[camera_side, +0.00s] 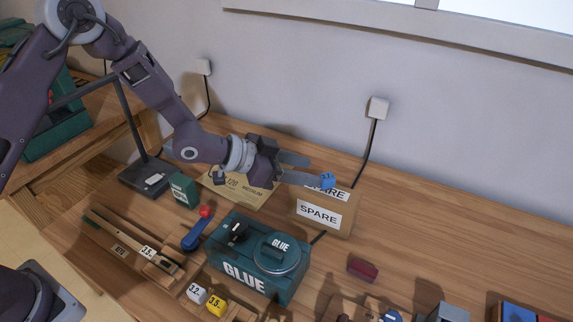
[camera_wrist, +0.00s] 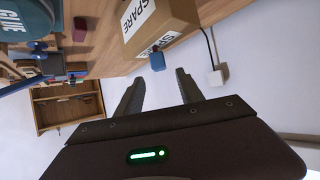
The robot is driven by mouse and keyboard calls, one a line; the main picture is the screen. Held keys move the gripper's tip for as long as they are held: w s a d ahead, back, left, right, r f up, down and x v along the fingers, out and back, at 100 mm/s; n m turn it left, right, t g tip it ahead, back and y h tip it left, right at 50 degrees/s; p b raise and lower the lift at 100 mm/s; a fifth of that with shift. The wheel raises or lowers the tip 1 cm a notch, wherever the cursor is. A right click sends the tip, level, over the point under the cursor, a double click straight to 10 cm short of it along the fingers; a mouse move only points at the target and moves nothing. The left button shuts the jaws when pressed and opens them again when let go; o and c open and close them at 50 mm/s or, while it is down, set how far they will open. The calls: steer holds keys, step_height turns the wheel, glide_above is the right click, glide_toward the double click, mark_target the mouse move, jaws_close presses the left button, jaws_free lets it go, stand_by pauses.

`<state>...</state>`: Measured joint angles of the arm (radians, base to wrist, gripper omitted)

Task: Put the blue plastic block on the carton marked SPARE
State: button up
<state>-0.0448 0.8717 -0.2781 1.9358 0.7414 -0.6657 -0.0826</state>
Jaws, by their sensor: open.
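The carton marked SPARE (camera_side: 323,218) stands on the wooden bench, with white SPARE labels on its front and top; it also shows in the wrist view (camera_wrist: 176,18). The blue plastic block (camera_side: 328,181) appears at the carton's top, over part of the top label. In the wrist view the block (camera_wrist: 157,62) lies just beyond my fingertips, in front of the label; it looks to rest on the carton, though contact is not clear. My gripper (camera_side: 314,172) is open with nothing between its fingers (camera_wrist: 158,76), which reach rightward towards the block.
A green GLUE tin (camera_side: 245,275) stands in front and left of the carton. A dark red block (camera_side: 363,269) lies to the right. A wall socket (camera_side: 378,107) with a black cable is behind. The bench right of the carton is mostly clear.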

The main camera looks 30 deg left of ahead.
steer(key=s+a+r+n+y, duration=0.2)
steer(key=s+a+r+y, duration=0.2)
steer(key=s+a+r, duration=0.4)
steer(key=s+a+r+n+y, duration=0.2)
steer(key=s+a+r+y, duration=0.4)
steer(key=a, duration=0.4)
steer(key=s+r+n+g, duration=0.1)
steer(key=s+n, duration=0.1)
steer(key=s, duration=0.8)
steer(key=s+r+n+g+h, duration=0.1)
steer(key=s+r+n+g, duration=0.1)
steer(key=s, duration=0.8)
steer(key=shift+s+a+r+n, duration=0.2)
steer(key=shift+a+n, duration=0.15)
steer(key=shift+n, duration=0.15)
